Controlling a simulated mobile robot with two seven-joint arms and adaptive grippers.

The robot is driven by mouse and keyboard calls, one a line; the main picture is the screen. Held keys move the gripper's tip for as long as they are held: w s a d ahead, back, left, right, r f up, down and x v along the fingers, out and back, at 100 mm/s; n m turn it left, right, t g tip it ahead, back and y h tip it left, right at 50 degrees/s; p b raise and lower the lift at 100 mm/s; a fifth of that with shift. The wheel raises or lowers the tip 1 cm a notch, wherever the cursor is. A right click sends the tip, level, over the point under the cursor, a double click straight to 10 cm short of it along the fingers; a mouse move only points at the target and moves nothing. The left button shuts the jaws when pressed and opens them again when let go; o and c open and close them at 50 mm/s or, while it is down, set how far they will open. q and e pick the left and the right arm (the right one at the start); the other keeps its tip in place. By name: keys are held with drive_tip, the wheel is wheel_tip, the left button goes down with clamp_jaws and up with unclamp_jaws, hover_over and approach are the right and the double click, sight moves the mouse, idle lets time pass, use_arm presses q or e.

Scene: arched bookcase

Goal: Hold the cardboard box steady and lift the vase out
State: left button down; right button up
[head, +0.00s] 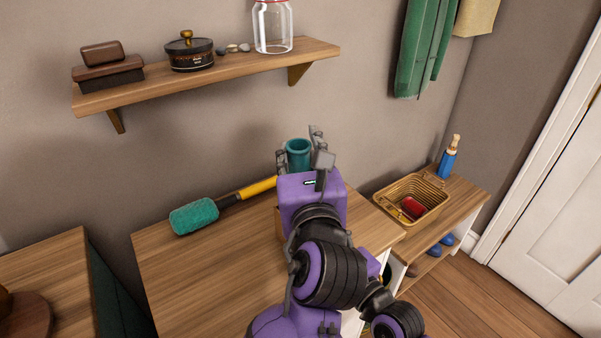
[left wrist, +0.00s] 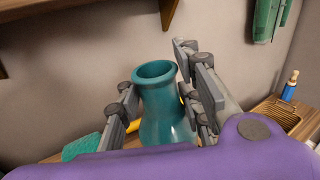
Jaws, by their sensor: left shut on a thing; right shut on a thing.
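The teal vase (head: 298,148) stands upright between the fingers of my left gripper (head: 300,152), which is shut on it. In the left wrist view the vase (left wrist: 160,110) shows its open rim and widening body between the two fingers; its base is hidden. A brown sliver of the cardboard box (head: 278,226) shows at the left of my left gripper, above the cabinet top; the rest is covered by my arm. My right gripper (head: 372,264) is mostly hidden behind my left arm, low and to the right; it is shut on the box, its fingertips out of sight.
A teal duster (head: 195,216) with a yellow handle lies on the cabinet top (head: 185,275) to the left. A wall shelf (head: 215,73) hangs above, holding a jar (head: 272,28). A basket (head: 408,222) and blue bottle (head: 448,160) stand to the right.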

drive_tip(key=shift+d+f, duration=0.15)
drive_tip(key=o, duration=1.2)
drive_tip(key=shift+o, duration=0.2)
drive_tip(key=shift+s, duration=0.15)
